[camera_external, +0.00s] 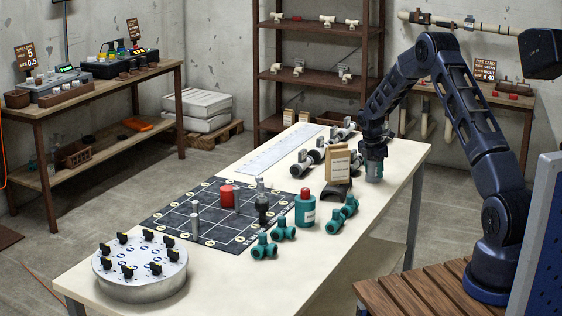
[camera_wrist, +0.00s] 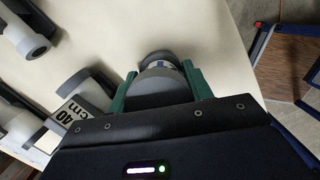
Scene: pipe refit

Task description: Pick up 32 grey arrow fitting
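Several grey fittings with dark parts lie in a loose row on the table, one of them (camera_external: 301,163) left of my gripper (camera_external: 374,172) in the external view. My gripper points down, low over the table near its right edge. In the wrist view its teal fingers (camera_wrist: 160,82) stand on either side of a grey round fitting (camera_wrist: 158,72). The fitting's lower part is hidden by my gripper. I cannot tell whether the fingers press on it, and no size or arrow mark on it is readable. A neighbouring grey fitting (camera_wrist: 78,88) has a white label that seems to read 40.
A small sign on a dark block (camera_external: 337,190) stands left of my gripper. Several teal fittings (camera_external: 284,228), a teal bottle with a red cap (camera_external: 305,210), a dark grid mat (camera_external: 160,218) and a round silver fixture (camera_external: 140,272) occupy the nearer table. The front right strip is clear.

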